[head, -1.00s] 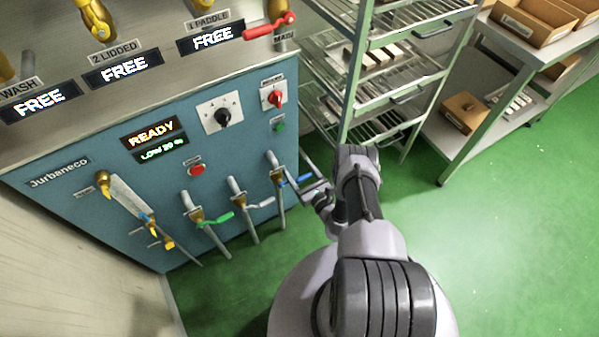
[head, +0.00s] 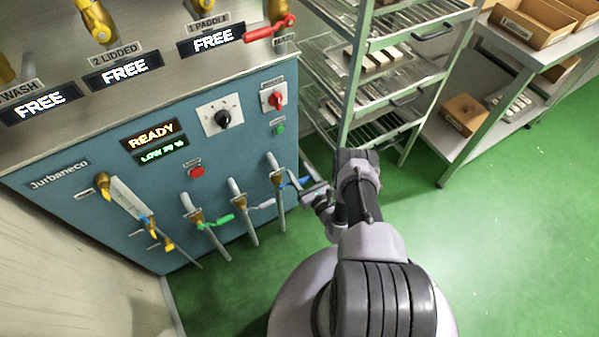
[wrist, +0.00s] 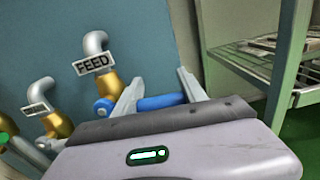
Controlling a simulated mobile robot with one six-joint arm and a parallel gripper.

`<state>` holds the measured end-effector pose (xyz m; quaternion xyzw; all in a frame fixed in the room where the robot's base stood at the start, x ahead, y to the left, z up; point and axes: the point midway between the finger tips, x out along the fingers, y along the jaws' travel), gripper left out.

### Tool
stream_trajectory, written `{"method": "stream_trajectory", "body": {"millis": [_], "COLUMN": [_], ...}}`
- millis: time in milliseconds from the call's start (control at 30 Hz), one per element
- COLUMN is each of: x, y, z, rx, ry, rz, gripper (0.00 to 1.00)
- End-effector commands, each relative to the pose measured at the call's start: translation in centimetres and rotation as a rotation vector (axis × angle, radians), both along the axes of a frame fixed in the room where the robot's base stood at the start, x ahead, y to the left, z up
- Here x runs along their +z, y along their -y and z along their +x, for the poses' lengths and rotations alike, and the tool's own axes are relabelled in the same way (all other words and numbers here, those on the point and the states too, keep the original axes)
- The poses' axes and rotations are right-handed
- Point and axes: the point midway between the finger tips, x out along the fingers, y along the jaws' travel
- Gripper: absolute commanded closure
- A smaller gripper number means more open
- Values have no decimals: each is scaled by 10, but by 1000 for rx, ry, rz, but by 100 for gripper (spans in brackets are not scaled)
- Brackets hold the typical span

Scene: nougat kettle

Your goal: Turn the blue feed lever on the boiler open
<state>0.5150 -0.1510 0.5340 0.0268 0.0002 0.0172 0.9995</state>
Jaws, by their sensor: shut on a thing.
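The blue feed lever (head: 303,182) sits on a brass valve at the right end of the row of valves on the boiler's blue front (head: 75,215). In the wrist view the blue handle (wrist: 160,102) lies crosswise between the fingers of my gripper (wrist: 160,88), beside the brass valve body and the FEED label (wrist: 93,64). My gripper (head: 306,187) is shut on the lever. In the head view my wrist hides part of the gripper, and the contact is small.
A green lever (head: 216,221) and a white lever (head: 262,205) stand left of the feed valve. A red knob (head: 277,100) and a red button (head: 197,172) are above. A wire rack (head: 348,110) stands close behind my arm. Green floor (head: 500,260) is clear at right.

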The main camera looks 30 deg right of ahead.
Motion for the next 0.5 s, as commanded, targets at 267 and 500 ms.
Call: {"method": "stream_trajectory", "body": {"millis": [267, 500], "x": [-15, -27], "y": [-1, -4], "z": [-1, -1], "rx": [-1, -1], "ry": [-7, -13], "rz": [179, 334], "gripper": [100, 100]}}
